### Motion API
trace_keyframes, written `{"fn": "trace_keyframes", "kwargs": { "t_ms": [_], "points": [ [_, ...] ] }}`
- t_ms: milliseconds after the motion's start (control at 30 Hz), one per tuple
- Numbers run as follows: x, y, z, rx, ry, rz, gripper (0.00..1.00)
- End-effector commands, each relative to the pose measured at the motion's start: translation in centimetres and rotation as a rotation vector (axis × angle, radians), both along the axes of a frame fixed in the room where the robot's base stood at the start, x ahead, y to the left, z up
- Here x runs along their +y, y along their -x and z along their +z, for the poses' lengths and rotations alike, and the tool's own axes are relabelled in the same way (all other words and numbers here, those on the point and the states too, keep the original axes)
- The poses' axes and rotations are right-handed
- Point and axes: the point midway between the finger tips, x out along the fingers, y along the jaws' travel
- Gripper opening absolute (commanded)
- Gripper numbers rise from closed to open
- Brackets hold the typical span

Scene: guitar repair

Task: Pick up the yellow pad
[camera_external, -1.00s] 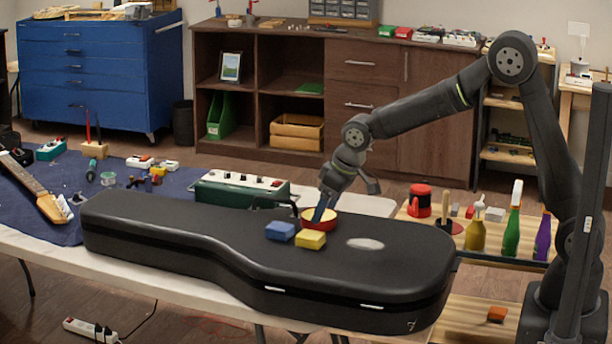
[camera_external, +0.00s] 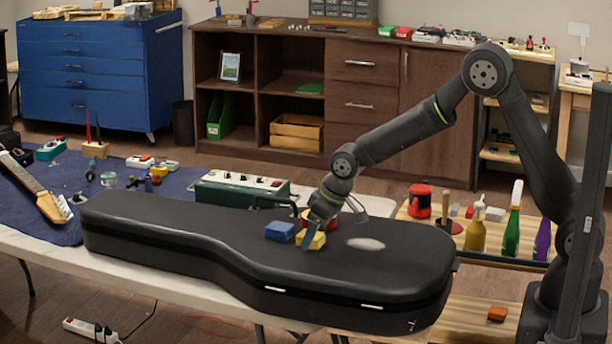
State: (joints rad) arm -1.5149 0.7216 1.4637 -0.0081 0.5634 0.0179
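The yellow pad (camera_external: 317,241) lies on top of the black guitar case (camera_external: 200,229). A blue pad (camera_external: 280,231) lies just to its left. My gripper (camera_external: 312,234) is low over the case, with its fingers down at the yellow pad. One finger is in front of the pad and hides part of it. The other finger is hard to make out, so I cannot tell whether the fingers touch the pad or how far apart they are. A red and yellow round container (camera_external: 305,217) stands just behind, partly hidden by my gripper.
A white patch (camera_external: 366,244) is on the case to the right. A green amplifier-like box (camera_external: 238,194) stands behind the case. The case's left part is clear.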

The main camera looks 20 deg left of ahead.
Motion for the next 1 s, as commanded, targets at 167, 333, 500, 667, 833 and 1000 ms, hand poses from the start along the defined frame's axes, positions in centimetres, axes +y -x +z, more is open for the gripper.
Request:
{"fn": "trace_keyframes", "kwargs": {
  "t_ms": [167,333,500,667,833,1000],
  "points": [
    [0.0,0.0,0.0,0.000,0.000,0.000,0.34],
    [0.0,0.0,0.0,0.000,0.000,0.000,0.23],
    [0.0,0.0,0.1,0.000,0.000,0.000,0.23],
    [0.0,0.0,1.1,0.000,-0.002,0.000,0.23],
    [0.1,0.0,3.8,0.000,-0.006,0.000,0.23],
    [-1.9,-2.8,6.2,0.000,-0.003,-0.006,0.23]
  ]
}}
